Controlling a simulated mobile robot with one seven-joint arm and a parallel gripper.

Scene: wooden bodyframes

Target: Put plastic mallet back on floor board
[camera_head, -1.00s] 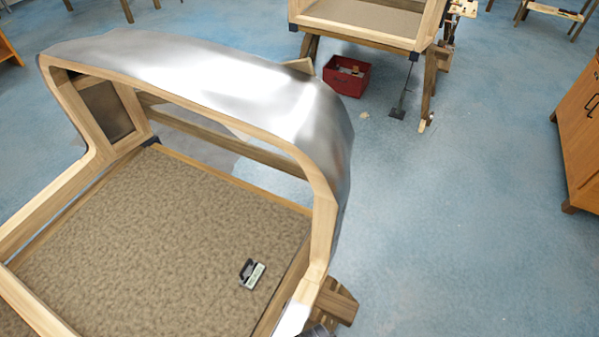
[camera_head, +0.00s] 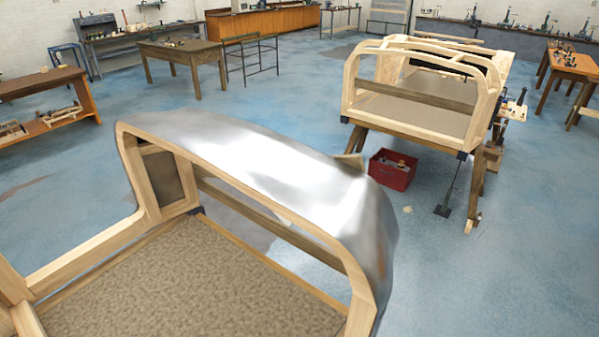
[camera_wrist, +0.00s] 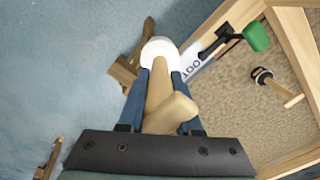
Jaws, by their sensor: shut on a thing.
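My gripper (camera_wrist: 160,82) shows in the wrist view with its blue fingers shut on the plastic mallet, which has a white round head (camera_wrist: 159,47) and a pale wooden handle. The mallet is held outside the wooden frame, with blue floor behind it. The patterned brown floor board (camera_wrist: 240,115) lies to the right in the wrist view. In the head view the floor board (camera_head: 190,285) is inside the near wooden bodyframe (camera_head: 345,262); its near part is cut off. My gripper is not in the head view.
A hammer (camera_wrist: 284,92) lies on the floor board. A green-headed tool (camera_wrist: 256,37) and a white object with dark lettering (camera_wrist: 196,66) are near the frame edge. A metal panel (camera_head: 300,180) covers the frame's far side. A red crate (camera_head: 391,170) stands beyond.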

